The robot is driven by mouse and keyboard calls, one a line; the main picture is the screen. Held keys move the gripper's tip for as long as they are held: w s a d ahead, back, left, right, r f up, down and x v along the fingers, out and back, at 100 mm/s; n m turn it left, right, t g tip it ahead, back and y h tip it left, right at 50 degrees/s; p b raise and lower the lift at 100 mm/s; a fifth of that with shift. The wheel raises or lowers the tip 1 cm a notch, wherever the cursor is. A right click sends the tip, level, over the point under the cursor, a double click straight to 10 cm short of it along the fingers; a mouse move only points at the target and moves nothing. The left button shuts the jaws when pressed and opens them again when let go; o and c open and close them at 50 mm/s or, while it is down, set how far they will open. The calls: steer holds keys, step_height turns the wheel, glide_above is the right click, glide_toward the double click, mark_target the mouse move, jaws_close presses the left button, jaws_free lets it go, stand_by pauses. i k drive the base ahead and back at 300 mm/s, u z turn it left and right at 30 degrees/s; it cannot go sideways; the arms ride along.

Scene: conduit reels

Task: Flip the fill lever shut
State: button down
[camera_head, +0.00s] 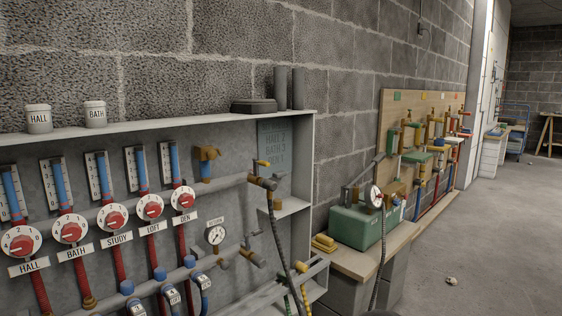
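Two levered valves show on the right half of the open grey cabinet. The upper brass valve (262,182) sits at the right end of a horizontal pipe and has a small yellow lever (262,163) above it. A dark hose hangs down from it. The lower brass valve (251,257) has a dark lever (249,239) standing up from it. No label marks either one as the fill lever, and I cannot tell whether either is open or shut. A round gauge (215,235) is left of the lower valve. My gripper is not in view.
Several red-and-white dials, such as the HALL dial (21,242), line the cabinet's left. White jars, one marked BATH (95,114), stand on top. A green box (361,224) with a gauge stands on a bench (378,262) to the right. The floor (480,235) is mostly clear.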

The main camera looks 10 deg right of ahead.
mark_target(261, 163)
steer(key=z, duration=0.55)
steer(key=k, duration=1.35)
steer(key=u, duration=0.25)
steer(key=i, duration=0.8)
steer(key=u, duration=0.45)
steer(key=i, duration=0.75)
steer(key=z, duration=0.35)
